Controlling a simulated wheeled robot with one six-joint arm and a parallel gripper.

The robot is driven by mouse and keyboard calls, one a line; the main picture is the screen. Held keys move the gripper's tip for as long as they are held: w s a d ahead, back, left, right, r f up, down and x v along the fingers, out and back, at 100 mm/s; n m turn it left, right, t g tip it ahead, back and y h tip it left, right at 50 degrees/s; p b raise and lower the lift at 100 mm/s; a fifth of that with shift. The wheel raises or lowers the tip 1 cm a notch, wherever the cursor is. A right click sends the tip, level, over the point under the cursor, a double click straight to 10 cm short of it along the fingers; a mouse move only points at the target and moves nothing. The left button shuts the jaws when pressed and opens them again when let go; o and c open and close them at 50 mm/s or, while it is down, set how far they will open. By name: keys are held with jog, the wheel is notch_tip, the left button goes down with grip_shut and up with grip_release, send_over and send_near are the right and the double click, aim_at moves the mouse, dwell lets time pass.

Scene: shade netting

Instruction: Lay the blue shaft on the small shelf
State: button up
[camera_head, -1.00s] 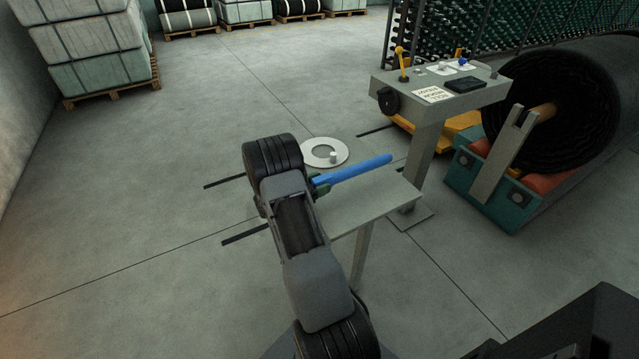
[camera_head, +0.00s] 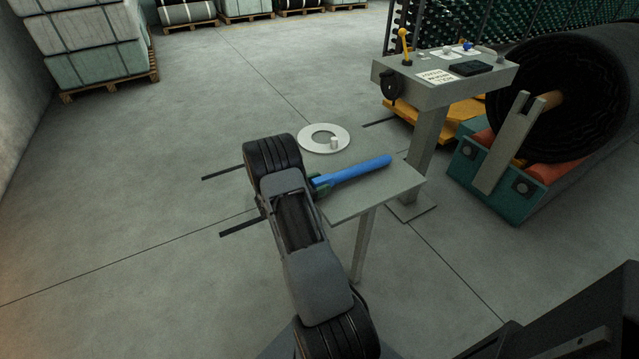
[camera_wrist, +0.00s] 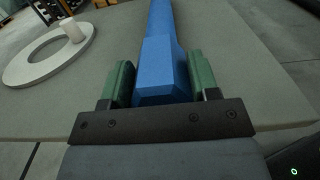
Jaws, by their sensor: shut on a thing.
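The blue shaft (camera_head: 350,171) is a long bar held level at one end, pointing right over the small shelf (camera_head: 385,190). The shelf is a thin grey plate on a post. In the wrist view the shaft (camera_wrist: 162,60) runs forward from between the two green fingers of my gripper (camera_wrist: 161,84), over the grey shelf top (camera_wrist: 230,75). My gripper (camera_head: 316,188) is shut on the shaft's near end. I cannot tell whether the shaft touches the shelf or hangs just above it. My wrist hides part of the shelf's left side.
A control console (camera_head: 440,90) on a post stands at right, beside a large black net roll (camera_head: 570,95).

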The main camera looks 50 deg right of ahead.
jog(key=shift+r, duration=0.1)
jog(key=o, duration=1.3)
jog(key=shift+f, duration=0.2)
jog(key=v, duration=1.3)
jog(key=shift+w+a+r, duration=0.1)
jog(key=shift+w+a, duration=0.05)
jog(key=shift+a, duration=0.2)
